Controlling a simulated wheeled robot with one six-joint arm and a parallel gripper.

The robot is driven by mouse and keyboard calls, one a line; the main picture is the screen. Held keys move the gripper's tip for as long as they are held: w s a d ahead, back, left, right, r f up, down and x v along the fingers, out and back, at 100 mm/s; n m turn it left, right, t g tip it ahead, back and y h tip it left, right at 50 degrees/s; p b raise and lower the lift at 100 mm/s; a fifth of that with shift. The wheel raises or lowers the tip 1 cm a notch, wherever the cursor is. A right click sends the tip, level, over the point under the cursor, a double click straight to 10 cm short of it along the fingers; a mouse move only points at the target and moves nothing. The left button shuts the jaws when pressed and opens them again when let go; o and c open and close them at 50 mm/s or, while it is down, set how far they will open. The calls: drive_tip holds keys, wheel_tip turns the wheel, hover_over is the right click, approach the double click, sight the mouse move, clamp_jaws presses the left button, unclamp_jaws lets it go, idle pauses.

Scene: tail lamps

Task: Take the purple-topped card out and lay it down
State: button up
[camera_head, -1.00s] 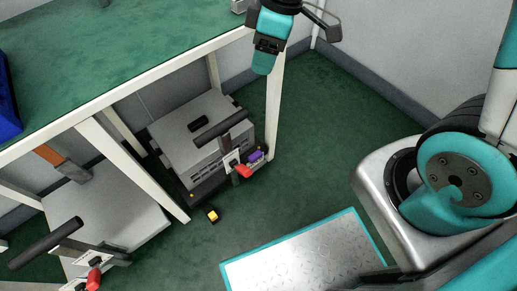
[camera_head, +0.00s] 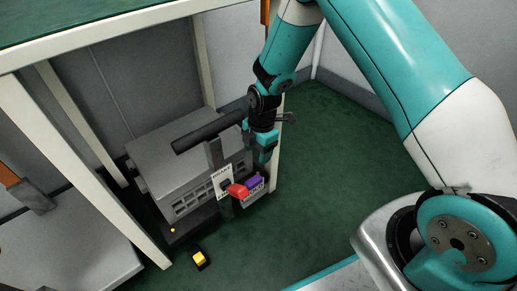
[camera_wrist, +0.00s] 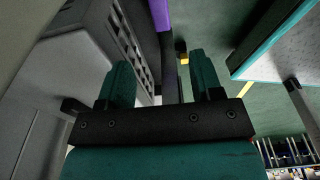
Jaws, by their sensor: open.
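The purple-topped card (camera_head: 254,182) sits at the front of a grey machine under the table, just right of a red knob or handle (camera_head: 237,190). In the wrist view a purple strip (camera_wrist: 160,14) shows at the top, beyond and between my fingers. My gripper (camera_head: 266,152) points down just above the card, apart from it. In the wrist view its two teal fingers (camera_wrist: 167,80) are spread with nothing between them. The card's lower part is hidden.
The grey machine (camera_head: 160,140) has a dark bar handle (camera_head: 207,132) close to my gripper's left. A white table leg (camera_head: 205,60) rises behind. A yellow-topped block (camera_head: 199,258) lies on the green floor. Floor to the right is clear.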

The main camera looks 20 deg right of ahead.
sight(253, 180)
drive_tip(key=f+b, duration=0.2)
drive_tip(key=f, duration=0.3)
drive_tip(key=a+f+b, duration=0.1)
drive_tip(key=f+b, duration=0.2)
drive_tip(key=f, duration=0.3)
drive_tip(key=a+f+b, duration=0.1)
drive_tip(key=f+b, duration=0.2)
drive_tip(key=f, duration=0.2)
drive_tip(key=shift+s+f, duration=0.15)
drive_tip(key=shift+s, duration=0.15)
clamp_jaws()
drive_tip(key=shift+r, duration=0.2)
drive_tip(key=shift+r+p, duration=1.3)
drive_tip(key=shift+r, duration=0.05)
drive_tip(key=shift+r+p, duration=1.05)
drive_tip(key=shift+r, duration=0.1)
